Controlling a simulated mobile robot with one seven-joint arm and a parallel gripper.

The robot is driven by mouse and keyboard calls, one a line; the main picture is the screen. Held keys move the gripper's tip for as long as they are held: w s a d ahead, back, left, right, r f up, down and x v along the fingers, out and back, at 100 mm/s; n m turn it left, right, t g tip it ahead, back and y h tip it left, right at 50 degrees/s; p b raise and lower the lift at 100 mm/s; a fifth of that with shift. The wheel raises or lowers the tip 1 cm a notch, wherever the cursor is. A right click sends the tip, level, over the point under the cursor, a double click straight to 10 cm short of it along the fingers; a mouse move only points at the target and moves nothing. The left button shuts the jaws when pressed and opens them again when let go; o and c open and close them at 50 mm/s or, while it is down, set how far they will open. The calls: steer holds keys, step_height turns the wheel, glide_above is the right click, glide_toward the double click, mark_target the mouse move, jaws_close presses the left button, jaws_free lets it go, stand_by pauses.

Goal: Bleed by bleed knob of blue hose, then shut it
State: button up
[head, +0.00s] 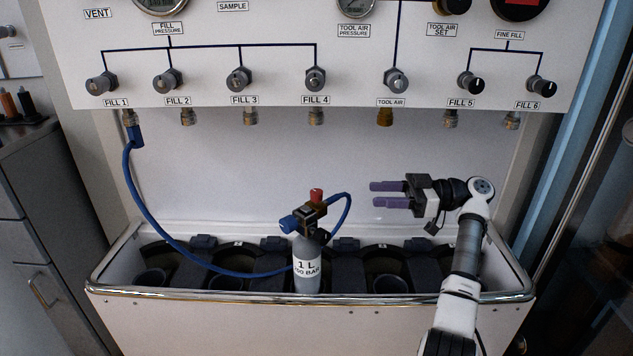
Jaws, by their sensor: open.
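A blue hose (131,185) runs from the fitting under FILL 1 down across the trough and loops up at the right of the cylinder's valve. I cannot tell for sure which knob is the hose's bleed knob, or how far either is turned. My gripper (376,194), with purple fingers, is open and empty, pointing left, right of the hose loop and apart from it.
The white panel has valve knobs, including FILL 1 (101,84) and TOOL AIR (396,81), with hanging fittings below. The trough (200,293) has a metal rim and dark holders with empty round wells.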

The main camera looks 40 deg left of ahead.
mark_target(316, 192)
steer(key=p+x, duration=0.5)
steer(key=x, duration=0.9)
steer(key=shift+s+a, duration=0.3)
steer(key=c, duration=1)
